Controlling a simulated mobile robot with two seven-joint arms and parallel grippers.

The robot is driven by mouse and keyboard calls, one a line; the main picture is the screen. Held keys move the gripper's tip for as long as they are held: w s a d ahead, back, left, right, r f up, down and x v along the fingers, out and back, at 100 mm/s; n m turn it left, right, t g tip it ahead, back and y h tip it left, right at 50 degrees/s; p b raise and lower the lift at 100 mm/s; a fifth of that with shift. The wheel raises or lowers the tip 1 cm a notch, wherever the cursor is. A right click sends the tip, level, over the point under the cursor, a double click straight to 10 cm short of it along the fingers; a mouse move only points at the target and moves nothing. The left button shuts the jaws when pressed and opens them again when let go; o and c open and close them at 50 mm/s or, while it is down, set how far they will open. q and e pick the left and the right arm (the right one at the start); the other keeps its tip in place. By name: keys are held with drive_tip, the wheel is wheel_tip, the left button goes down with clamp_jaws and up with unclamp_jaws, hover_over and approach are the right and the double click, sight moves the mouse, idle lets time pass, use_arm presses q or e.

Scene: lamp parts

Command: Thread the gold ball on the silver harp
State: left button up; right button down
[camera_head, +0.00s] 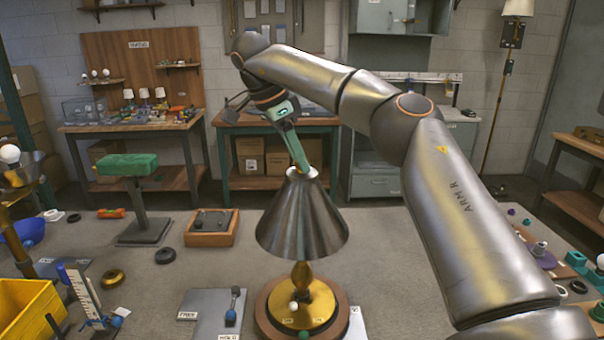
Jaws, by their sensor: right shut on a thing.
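A lamp stands in front of me with a grey metal cone shade (302,218) above a gold stem (302,273) and a round wooden base (272,326) with a gold plate. My right gripper (303,168) reaches down to the top of the shade, fingers pointing down. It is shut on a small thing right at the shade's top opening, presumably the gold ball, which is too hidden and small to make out. A whitish rim shows beside the fingertips. The silver harp is not visible; the shade covers that part. My left gripper is out of view.
A green-topped stand (128,165), a wooden tray (212,228) and a yellow bin (25,310) are to the left. Grey plates lie beside the lamp base. Small parts lie at the right edge. My right arm spans the right half. Workbenches stand behind.

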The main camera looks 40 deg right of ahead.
drive_tip(key=shift+f+m+g, duration=0.25)
drive_tip(key=shift+m+g, duration=0.25)
drive_tip(key=shift+m, duration=0.6)
drive_tip(key=c, duration=0.9)
unclamp_jaws()
drive_tip(key=shift+o, duration=1.2)
drive_tip(key=shift+w+r+y, duration=0.1)
drive_tip(key=shift+y, duration=0.2)
